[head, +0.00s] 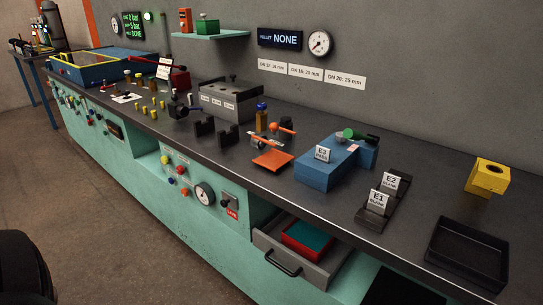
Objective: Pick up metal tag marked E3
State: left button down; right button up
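The metal tag marked E3 (322,154) is a small pale plate with dark lettering. It stands nearly upright at the front left of a blue block-shaped device (345,165) on the dark workbench. A smaller line of text under E3 is too small to read surely. How the tag is held there cannot be told. Two similar tags, E2 (391,181) and E1 (378,198), stand to its right on a dark stand (371,218). Neither of my grippers is in view.
An orange tray (272,160) and a clamp-like orange-handled device lie left of the blue block. A black tray (467,254) and yellow block (488,177) are at right. An open drawer (283,260) juts from the bench front. Dark bench top (428,215) is bare beyond the stand.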

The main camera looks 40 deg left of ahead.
aim_at(322, 154)
jog(key=u, duration=0.8)
